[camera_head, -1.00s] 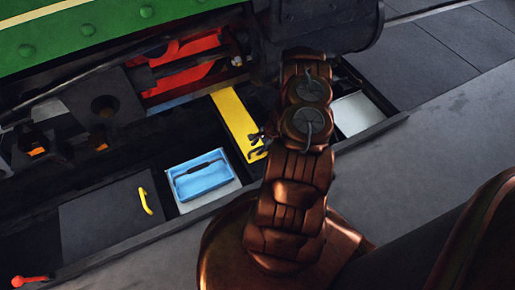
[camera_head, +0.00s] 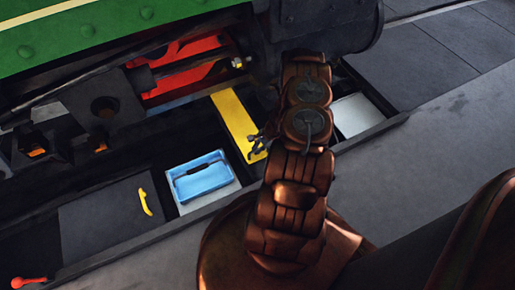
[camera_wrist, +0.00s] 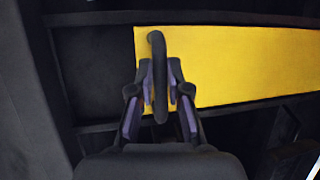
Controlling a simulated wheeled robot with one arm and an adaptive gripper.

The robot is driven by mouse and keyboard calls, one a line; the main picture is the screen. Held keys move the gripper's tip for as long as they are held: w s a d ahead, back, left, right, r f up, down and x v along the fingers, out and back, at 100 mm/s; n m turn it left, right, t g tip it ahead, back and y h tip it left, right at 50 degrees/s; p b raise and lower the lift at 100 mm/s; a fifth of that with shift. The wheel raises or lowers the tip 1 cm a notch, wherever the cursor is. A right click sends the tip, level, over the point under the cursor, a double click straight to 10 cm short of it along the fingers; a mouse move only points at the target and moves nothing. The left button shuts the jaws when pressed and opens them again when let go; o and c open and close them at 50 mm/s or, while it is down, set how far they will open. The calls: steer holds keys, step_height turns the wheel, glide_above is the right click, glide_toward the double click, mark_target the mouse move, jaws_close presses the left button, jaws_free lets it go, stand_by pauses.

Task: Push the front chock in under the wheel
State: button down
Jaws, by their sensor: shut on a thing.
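The chock, a long flat yellow piece (camera_head: 233,113), lies in the dark trough beneath the green tram. Its far end runs in toward the red parts under the tram. In the wrist view the yellow surface (camera_wrist: 240,65) stretches right, with a dark handle (camera_wrist: 157,45) at its near end. My gripper (camera_head: 257,147) is at that near end, and its fingers (camera_wrist: 160,90) are shut on the handle. Red parts (camera_head: 188,70) under the tram may belong to the wheel; its contact with the chock is hidden.
A blue tray (camera_head: 201,184) sits in the trough to the left. A dark cover with a yellow handle (camera_head: 145,202) is further left. A pale panel (camera_head: 357,116) lies right of my arm. Grey paving (camera_head: 420,180) is clear at right.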

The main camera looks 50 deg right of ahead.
steer(key=shift+w+r+p, duration=0.25)
steer(key=shift+w+p, duration=1.05)
steer(key=shift+p, duration=0.15)
steer(key=shift+w+d+f+p, duration=0.1)
steer(key=shift+w+d+p, duration=0.25)
steer(key=shift+p, duration=0.3)
steer(key=shift+w+d+f, duration=0.1)
steer(key=shift+w+d, duration=0.15)
steer(key=shift+w, duration=0.25)
steer(key=shift+w+d, duration=0.2)
steer(key=shift+w, duration=0.3)
steer(key=c, duration=1.1)
jaws_free()
steer(key=shift+c, duration=0.2)
steer(key=shift+s+d, duration=0.1)
